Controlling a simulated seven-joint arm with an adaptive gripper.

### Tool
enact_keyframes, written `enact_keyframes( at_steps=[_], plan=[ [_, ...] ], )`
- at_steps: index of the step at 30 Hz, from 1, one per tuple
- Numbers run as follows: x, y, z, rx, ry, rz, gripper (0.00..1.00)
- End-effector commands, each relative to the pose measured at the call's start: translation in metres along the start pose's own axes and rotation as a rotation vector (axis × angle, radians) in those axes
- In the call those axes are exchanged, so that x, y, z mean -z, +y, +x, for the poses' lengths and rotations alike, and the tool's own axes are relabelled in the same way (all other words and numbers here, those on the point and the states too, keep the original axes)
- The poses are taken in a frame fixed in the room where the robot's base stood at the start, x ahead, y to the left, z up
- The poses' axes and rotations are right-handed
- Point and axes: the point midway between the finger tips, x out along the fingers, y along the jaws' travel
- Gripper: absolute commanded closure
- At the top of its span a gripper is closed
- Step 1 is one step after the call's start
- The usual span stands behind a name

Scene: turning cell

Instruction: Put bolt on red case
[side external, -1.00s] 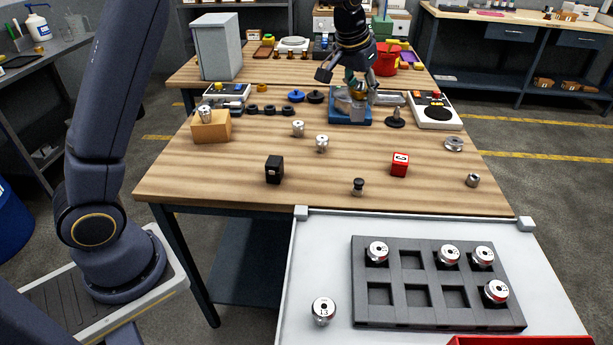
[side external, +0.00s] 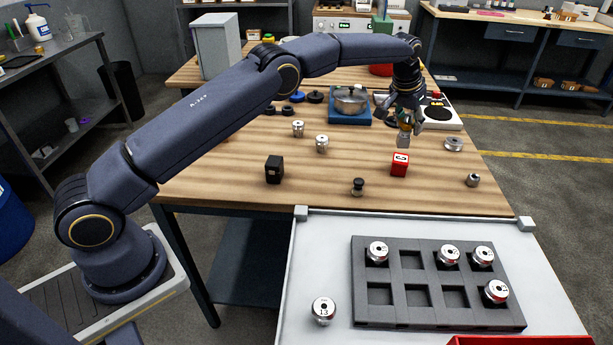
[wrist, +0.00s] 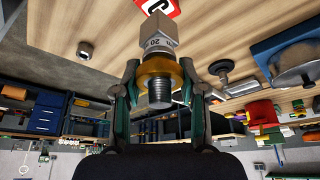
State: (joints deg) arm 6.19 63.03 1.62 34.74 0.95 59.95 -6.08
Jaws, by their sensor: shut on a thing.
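My gripper (side external: 409,124) is shut on the bolt, with its fingers on either side of a brass-coloured ring around the bolt. The bolt (wrist: 155,45) has a grey faceted head marked 20 and a threaded end (wrist: 160,92) pointing back toward my wrist. In the side view its grey head (side external: 403,141) hangs below the fingers, just above the red case. The red case (side external: 400,168) is a small red block with a white marked label on the wooden table; its edge also shows at the top of the wrist view (wrist: 158,6). Whether bolt and case touch is unclear.
A black block (side external: 274,170), a black knob (side external: 358,187) and small metal parts (side external: 473,180) stand around the case. Behind are a blue device with a metal bowl (side external: 350,104) and a white device (side external: 440,112). A grey tray (side external: 405,320) holds metal pieces in front.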

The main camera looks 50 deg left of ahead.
Motion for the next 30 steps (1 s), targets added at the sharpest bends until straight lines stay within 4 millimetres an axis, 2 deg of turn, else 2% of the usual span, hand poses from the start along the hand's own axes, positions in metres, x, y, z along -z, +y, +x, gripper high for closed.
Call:
enact_keyframes(
  at_steps=[8, 15, 26, 27, 30],
  plan=[
    [0.005, 0.001, 0.011, -0.001, 0.004, 0.0, 1.0],
    [-0.006, 0.001, 0.04, -0.001, 0.002, 0.0, 1.0],
    [-0.007, 0.001, 0.044, -0.001, 0.004, 0.0, 1.0],
    [-0.008, 0.001, 0.045, -0.001, 0.001, 0.0, 0.58],
    [-0.008, 0.001, 0.045, -0.001, 0.001, 0.0, 0.47]
  ],
)
